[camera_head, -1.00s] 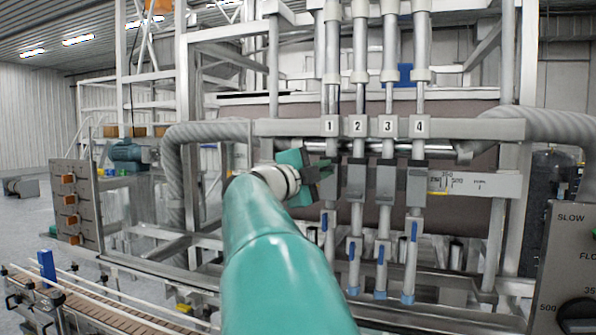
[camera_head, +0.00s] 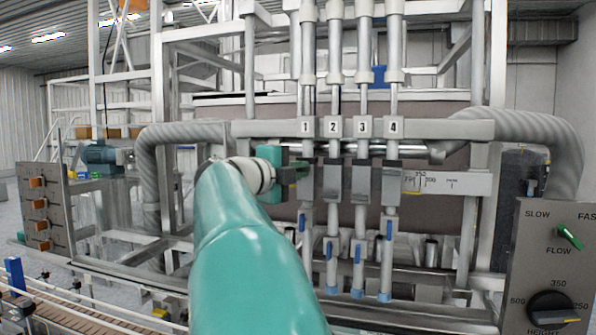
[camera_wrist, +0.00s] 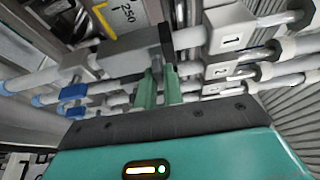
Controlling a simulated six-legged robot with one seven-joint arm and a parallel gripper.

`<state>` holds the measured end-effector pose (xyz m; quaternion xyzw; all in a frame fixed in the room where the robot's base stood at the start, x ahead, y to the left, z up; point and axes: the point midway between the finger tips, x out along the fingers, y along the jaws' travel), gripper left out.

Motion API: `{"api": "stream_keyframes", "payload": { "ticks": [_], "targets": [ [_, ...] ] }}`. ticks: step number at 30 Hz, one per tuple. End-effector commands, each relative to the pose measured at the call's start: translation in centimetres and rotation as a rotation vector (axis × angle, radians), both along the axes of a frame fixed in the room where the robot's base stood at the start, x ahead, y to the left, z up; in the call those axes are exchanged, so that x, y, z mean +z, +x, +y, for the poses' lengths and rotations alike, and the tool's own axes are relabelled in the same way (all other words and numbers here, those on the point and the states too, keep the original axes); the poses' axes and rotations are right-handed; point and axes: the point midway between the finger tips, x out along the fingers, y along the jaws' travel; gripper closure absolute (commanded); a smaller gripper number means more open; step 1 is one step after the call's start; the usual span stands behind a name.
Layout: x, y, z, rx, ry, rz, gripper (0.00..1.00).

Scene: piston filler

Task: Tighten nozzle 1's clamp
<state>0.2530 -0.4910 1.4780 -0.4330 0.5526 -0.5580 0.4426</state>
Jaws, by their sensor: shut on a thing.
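Nozzle 1 (camera_head: 305,127) is the leftmost of the numbered nozzle columns in the head view; its plate also shows in the wrist view (camera_wrist: 228,41). Its clamp is a grey block (camera_wrist: 130,57) with a black end piece (camera_wrist: 166,36) in the wrist view. In the head view the clamp is partly hidden by my gripper (camera_head: 298,172). My gripper reaches it from the left, and its two green fingers (camera_wrist: 158,74) are at the clamp beside the black end. The fingers are shut on the clamp; the exact contact is partly hidden.
Nozzles 2 (camera_head: 333,127), 3 (camera_head: 362,127) and 4 (camera_head: 393,127) stand close on the right, with similar clamps. Blue levers (camera_head: 329,250) hang below. A control panel (camera_head: 540,275) stands at the right and a conveyor (camera_head: 95,310) at lower left.

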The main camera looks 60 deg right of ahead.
Motion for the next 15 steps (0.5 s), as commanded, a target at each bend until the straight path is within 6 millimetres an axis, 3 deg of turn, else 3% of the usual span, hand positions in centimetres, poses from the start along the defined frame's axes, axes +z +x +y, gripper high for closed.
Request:
{"api": "stream_keyframes", "payload": {
  "ticks": [1,4,15],
  "targets": [
    [0.03,-0.12,0.06,-0.003,0.000,-0.003,0.87],
    [0.02,-0.10,0.05,-0.003,0.001,-0.002,0.69],
    [-0.02,0.11,0.49,0.000,0.001,0.000,0.69]
  ]
}}
